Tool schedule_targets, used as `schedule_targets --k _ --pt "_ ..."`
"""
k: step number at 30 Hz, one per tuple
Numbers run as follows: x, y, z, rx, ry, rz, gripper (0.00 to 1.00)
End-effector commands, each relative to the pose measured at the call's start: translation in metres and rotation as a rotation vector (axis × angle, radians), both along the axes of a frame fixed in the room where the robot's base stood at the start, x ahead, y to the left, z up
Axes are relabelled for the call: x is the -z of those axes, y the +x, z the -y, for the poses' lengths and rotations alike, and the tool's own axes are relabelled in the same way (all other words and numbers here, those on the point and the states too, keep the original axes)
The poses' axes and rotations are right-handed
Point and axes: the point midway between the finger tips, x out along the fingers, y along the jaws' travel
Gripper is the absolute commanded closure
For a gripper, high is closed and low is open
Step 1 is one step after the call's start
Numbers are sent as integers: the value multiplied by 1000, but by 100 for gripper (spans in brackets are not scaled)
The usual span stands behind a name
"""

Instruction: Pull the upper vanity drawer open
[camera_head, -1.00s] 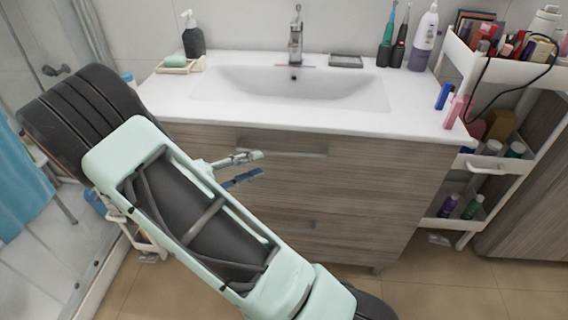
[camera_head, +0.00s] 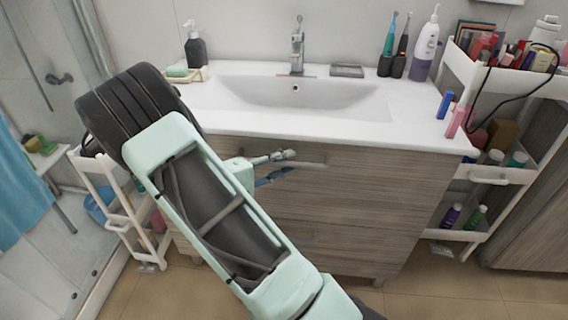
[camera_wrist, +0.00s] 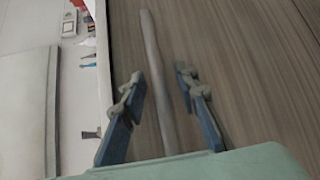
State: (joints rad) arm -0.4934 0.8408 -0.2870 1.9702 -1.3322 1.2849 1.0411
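The vanity's upper drawer (camera_head: 375,180) has a wood-grain front and looks shut under the white sink top. Its pale bar handle (camera_head: 312,161) shows at the front, partly hidden by my gripper (camera_head: 286,162). In the wrist view the handle (camera_wrist: 152,55) runs lengthwise between the two blue-padded fingers of my gripper (camera_wrist: 160,76). The fingers are apart, with gaps to the bar on both sides in that view. I cannot tell how deep the bar sits between them. The drawer front (camera_wrist: 230,50) fills the right of the wrist view.
A white cart (camera_head: 490,175) with bottles stands close to the vanity's right side. A white rack (camera_head: 125,215) stands at the left. Bottles and a soap dish stand on the sink top (camera_head: 400,130).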

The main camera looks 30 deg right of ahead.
Motion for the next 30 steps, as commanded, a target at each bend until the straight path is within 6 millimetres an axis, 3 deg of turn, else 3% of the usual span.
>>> schedule_targets --k 4,12,30 --pt "0 0 0 0 0 0 72" --pt "0 0 0 0 0 0 100" --pt "0 -2 -10 -2 -1 -1 100"
